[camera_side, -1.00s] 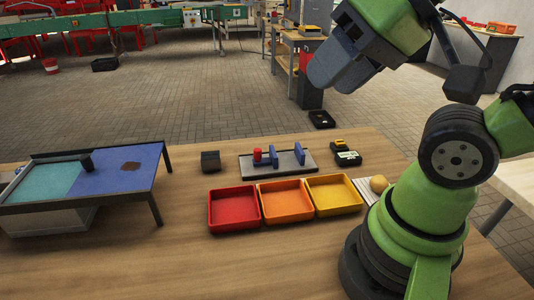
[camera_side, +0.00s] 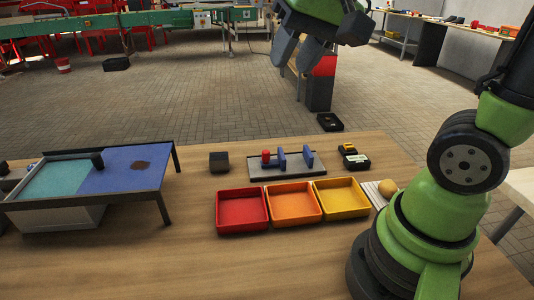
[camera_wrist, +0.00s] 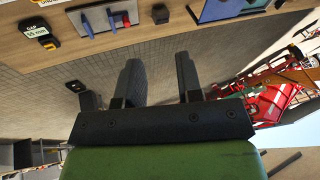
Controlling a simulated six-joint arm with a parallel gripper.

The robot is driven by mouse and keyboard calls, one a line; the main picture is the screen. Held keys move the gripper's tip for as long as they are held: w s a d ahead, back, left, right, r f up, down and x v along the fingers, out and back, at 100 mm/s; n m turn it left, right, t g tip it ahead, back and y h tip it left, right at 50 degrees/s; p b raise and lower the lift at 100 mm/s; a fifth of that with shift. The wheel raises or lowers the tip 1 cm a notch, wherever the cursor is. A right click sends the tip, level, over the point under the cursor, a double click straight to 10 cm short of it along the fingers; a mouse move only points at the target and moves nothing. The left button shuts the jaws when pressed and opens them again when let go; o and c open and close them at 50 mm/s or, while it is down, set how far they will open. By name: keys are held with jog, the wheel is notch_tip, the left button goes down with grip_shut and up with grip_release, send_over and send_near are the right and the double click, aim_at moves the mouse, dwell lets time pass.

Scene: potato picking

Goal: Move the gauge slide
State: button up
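The gauge is a grey plate (camera_side: 258,174) on the wooden table, with two upright blue jaws (camera_side: 282,157) (camera_side: 307,155) apart from each other and a red knob (camera_side: 266,156) at the left. In the wrist view its plate (camera_wrist: 101,21), jaws (camera_wrist: 87,25) and red knob (camera_wrist: 126,19) show at the top, far beyond the fingers. A black display (camera_wrist: 38,31) there reads "GAP 55 mm"; it also shows in the side view (camera_side: 355,162). My gripper (camera_side: 293,60) is high above and apart from the gauge. Its fingers (camera_wrist: 158,62) are open and empty.
Red (camera_side: 241,228), orange (camera_side: 294,219) and yellow (camera_side: 343,212) trays stand in front of the gauge. A potato (camera_side: 387,188) lies at their right. A dark block (camera_side: 219,162) stands left of the gauge. A raised teal and blue board (camera_side: 115,183) fills the left. The front table is clear.

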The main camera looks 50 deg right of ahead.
jog(key=w+d+f+m+g, duration=0.2)
jog(key=w+d+f, duration=0.1)
jog(key=w, duration=0.3)
jog(key=m+g+h, duration=0.1)
jog(key=m+g, duration=0.2)
send_over(266, 151)
notch_tip(266, 151, down, 16)
jog(key=shift+a, duration=0.1)
notch_tip(266, 151, down, 10)
jog(key=shift+f, duration=0.1)
